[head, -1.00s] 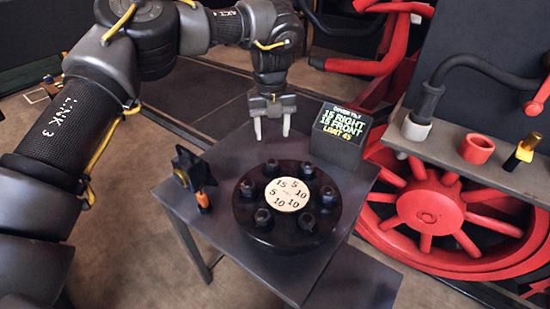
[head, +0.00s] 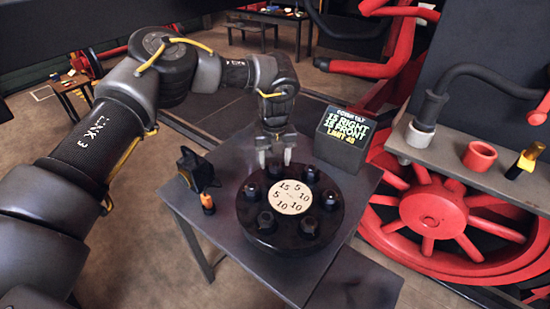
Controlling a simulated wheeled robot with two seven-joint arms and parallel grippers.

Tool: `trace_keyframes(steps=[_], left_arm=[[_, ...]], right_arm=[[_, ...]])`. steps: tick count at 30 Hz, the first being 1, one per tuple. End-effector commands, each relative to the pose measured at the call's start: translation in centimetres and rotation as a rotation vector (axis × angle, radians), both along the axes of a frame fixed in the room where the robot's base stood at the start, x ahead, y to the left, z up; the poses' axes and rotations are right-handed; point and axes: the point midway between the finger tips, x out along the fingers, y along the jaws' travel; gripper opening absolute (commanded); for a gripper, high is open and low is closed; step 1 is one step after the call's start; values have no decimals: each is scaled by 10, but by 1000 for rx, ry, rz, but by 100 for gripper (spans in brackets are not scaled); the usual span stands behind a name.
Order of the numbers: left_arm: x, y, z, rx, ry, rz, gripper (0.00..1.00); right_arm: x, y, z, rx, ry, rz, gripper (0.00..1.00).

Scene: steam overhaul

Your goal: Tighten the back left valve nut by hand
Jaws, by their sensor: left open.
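The round black valve cover (head: 345,215) lies on the grey table, with several dark nuts around its rim. A cream disc (head: 289,197) at its centre bears the numbers 15, 5 and 10. The back left nut (head: 274,169) stands at the cover's far side, left of the back right nut (head: 310,172). My left gripper (head: 274,158) points down with its two pale fingers apart, one to each side above the back left nut. It is open and empty; I cannot tell whether the fingers touch the nut. My right gripper is not in view.
A dark display box (head: 343,140) with tilt text stands behind the cover. A black star-shaped knob (head: 196,168) and an orange-topped item (head: 207,203) are at the table's left edge. A shelf (head: 460,158) above red wheels (head: 430,212) bounds the right.

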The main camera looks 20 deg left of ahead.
Motion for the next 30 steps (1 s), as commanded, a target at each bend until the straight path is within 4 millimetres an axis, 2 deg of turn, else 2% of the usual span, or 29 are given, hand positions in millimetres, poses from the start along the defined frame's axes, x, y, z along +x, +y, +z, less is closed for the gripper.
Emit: trace_keyframes(steps=[10,21,30], left_arm=[[0,0,-5,0,0,1,55],[0,0,-5,0,0,1,10],[0,0,-5,0,0,-46,10]], right_arm=[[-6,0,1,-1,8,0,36],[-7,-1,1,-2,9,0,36],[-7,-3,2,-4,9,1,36]])
